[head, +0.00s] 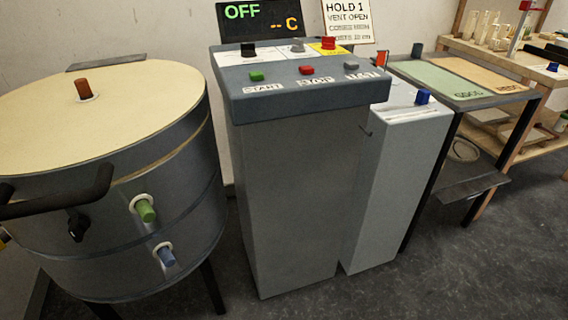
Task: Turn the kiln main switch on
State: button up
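The kiln control stand (290,180) is a grey pedestal in the middle of the head view. Its sloped top carries a black knob (248,49), a pale grey control (297,46) and a red control on a yellow plate (328,43). Nearer me are a green START button (257,76), a red button (306,70) and a grey button (351,66). I cannot tell which control is the main switch; the small labels are unreadable. The display (265,18) behind reads OFF and "-- C". My gripper is not in view.
The round kiln (120,225) stands at left, lid down, with a black handle (75,205) jutting forward and green and blue plugs. A narrower grey box (385,170) with a blue knob (422,97) adjoins the stand. A table with green and orange mats (440,78) is at right.

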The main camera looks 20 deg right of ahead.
aim_at(328, 43)
jog(key=i+l, duration=0.1)
jog(key=l, duration=0.3)
jog(key=i+l, duration=0.1)
jog(key=l, duration=0.3)
jog(key=i+l, duration=0.1)
jog(key=l, duration=0.3)
jog(key=i+l, duration=0.1)
jog(key=l, duration=0.25)
